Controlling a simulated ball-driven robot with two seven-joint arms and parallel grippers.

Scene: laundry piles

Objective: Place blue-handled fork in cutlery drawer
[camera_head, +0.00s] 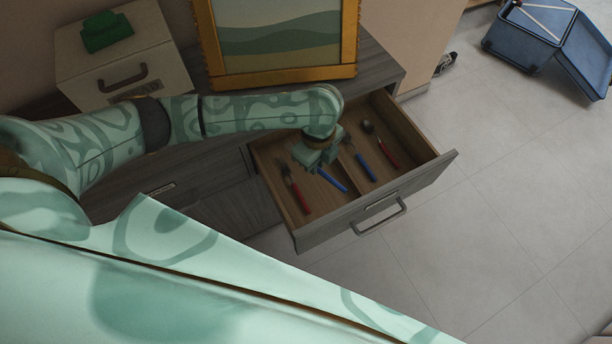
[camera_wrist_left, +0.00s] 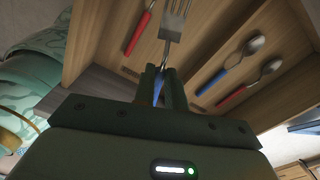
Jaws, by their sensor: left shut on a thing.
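The blue-handled fork (camera_wrist_left: 175,22) shows its metal tines in the left wrist view, and its blue handle is between my left gripper's fingers (camera_wrist_left: 161,80). In the head view the blue handle (camera_head: 333,180) shows beside my left gripper (camera_head: 316,160), over the left compartment of the open cutlery drawer (camera_head: 375,213). My left gripper is shut on the fork. I cannot tell whether the fork touches the drawer floor. My right gripper is not in view.
A red-handled fork (camera_head: 297,190) lies in the left compartment. A blue-handled spoon (camera_head: 363,165) and a red-handled spoon (camera_head: 383,147) lie in the right compartment. A gold-framed picture (camera_head: 281,79) and a beige box (camera_head: 130,60) stand on the cabinet. A blue bin (camera_head: 525,35) stands on the floor.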

